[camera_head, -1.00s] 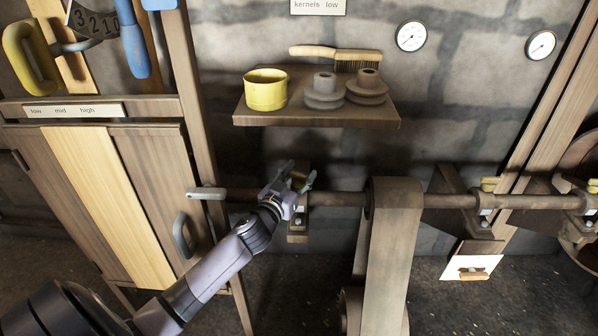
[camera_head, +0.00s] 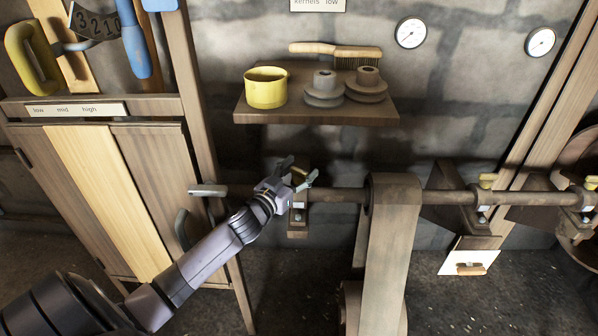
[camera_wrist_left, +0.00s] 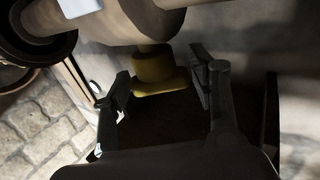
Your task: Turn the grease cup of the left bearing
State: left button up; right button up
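The left bearing sits on the shaft (camera_head: 338,195) left of the wide belt (camera_head: 392,255), largely hidden behind my left gripper (camera_head: 291,177). Its grease cup (camera_wrist_left: 154,68) is a yellow, brass-like cap with a wider lower part, below the bearing body in the left wrist view. The two fingers of my left gripper (camera_wrist_left: 160,80) stand on either side of the cup. They are apart, with narrow gaps showing beside it; I cannot tell whether either finger touches it. In the head view only a sliver of yellow shows between the fingers. My right gripper is out of view.
A shelf (camera_head: 315,115) above holds a yellow pot (camera_head: 266,88), stepped pulleys (camera_head: 324,88) and a brush (camera_head: 340,53). A lever handle (camera_head: 207,190) and a wooden cabinet (camera_head: 90,200) stand left of my gripper. More bearings (camera_head: 482,200) lie to the right.

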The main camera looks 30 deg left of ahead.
pick_arm(q)
jog(key=shift+o, duration=0.8)
jog(key=shift+s, duration=0.25)
jog(key=s, duration=1.1)
jog(key=shift+s, duration=0.25)
